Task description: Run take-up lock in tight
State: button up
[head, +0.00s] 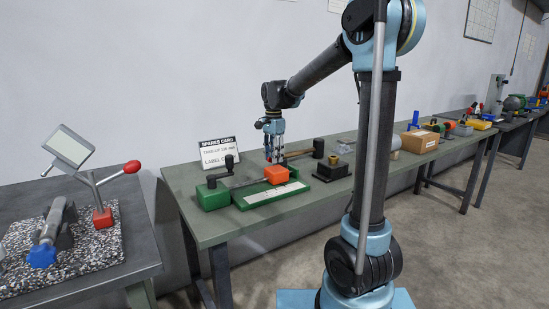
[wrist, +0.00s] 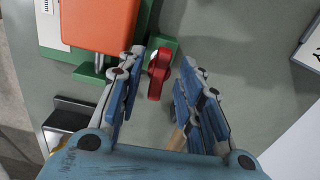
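The take-up stands on the green bench, with an orange block (head: 275,174) on a green frame (head: 212,195) and a black crank (head: 228,168) at its left end. In the wrist view the orange block (wrist: 100,22) is at upper left, beside a green end piece (wrist: 168,44). A red winged lock (wrist: 159,72) sticks out from that end piece. My gripper (wrist: 162,58) is open, its blue fingers on either side of the red lock with a gap to each. In the head view my gripper (head: 272,152) hangs just behind the orange block, and the lock is mostly hidden.
A label card (head: 219,151) stands behind the take-up. A hammer (head: 300,154) and a dark block with a brass top (head: 333,167) lie to the right; the hammer's wooden handle (wrist: 176,140) passes under my right finger. A cardboard box (head: 418,142) stands further right.

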jog(key=shift+r, duration=0.1)
jog(key=shift+r, duration=3.4)
jog(key=s+d+f+n, duration=0.2)
jog(key=s+d+n, duration=0.1)
jog(key=s+d, duration=0.6)
jog(key=s+d+f+n, duration=0.2)
jog(key=s+d+f, duration=0.2)
jog(key=s+f, duration=0.2)
jog(key=s+d+f+n+t, duration=0.1)
jog(key=s+d+f+n, duration=0.2)
jog(key=s+f, duration=0.3)
jog(key=s+d+f+n+t, duration=0.1)
jog(key=s+d+f, duration=0.4)
jog(key=s, duration=0.5)
jog(key=shift+s+d+f+n, duration=0.4)
jog(key=shift+f+n, duration=0.35)
jog(key=shift+n, duration=0.15)
